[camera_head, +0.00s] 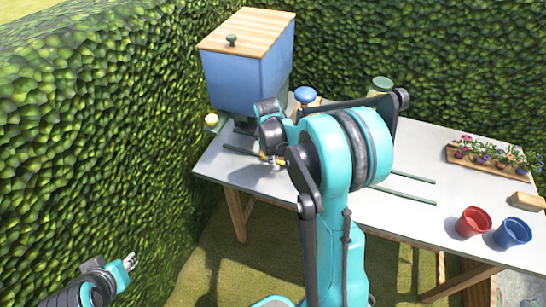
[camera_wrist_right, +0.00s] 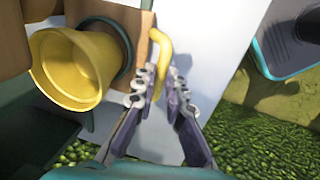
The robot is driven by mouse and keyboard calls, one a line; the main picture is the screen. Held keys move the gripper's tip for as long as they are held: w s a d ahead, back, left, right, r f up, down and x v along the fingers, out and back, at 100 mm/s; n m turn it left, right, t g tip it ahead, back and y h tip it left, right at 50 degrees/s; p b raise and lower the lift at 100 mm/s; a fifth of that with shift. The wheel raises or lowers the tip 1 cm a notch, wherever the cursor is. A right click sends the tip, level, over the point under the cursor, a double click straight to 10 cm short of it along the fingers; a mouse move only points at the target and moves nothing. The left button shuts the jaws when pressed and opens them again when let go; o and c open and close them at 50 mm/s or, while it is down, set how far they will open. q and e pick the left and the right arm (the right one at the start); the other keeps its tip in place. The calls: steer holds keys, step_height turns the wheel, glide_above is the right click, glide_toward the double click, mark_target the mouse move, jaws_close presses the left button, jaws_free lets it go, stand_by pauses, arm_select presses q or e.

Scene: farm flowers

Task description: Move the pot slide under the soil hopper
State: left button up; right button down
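The soil hopper (camera_head: 240,82), a blue bin with a wooden lid, stands at the table's back left. The pot slide (camera_wrist_right: 143,45) is a wooden piece with a yellow handle (camera_wrist_right: 164,45), beside a yellow pot (camera_wrist_right: 75,68) in the right wrist view. In the head view my right arm hides most of the slide, so I cannot tell exactly how it sits relative to the hopper. My right gripper (camera_wrist_right: 162,82) has its fingertips close together on both sides of the handle, apparently shut on it. My left gripper (camera_head: 130,261) is away from the table at lower left; its opening is too small to judge.
Green rails (camera_head: 405,178) run along the white table (camera_head: 350,212). A red pot (camera_head: 473,222), a blue pot (camera_head: 512,233) and a flower tray (camera_head: 490,162) are at the right. A hedge (camera_head: 90,130) borders the left and back.

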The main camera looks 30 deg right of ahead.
steer(key=w+a, duration=0.2)
steer(key=w, duration=0.1)
steer(key=w+a, duration=0.5)
steer(key=shift+w+a+p, duration=0.2)
steer(key=shift+w+p, duration=0.2)
steer(key=c, duration=1.6)
jaws_free()
steer(key=shift+r, duration=0.1)
steer(key=r, duration=0.4)
steer(key=s+a+r, duration=0.1)
steer(key=r, duration=0.6)
steer(key=shift+s+a+r, duration=0.25)
steer(key=shift+a+r, duration=0.05)
steer(key=shift+o, duration=0.2)
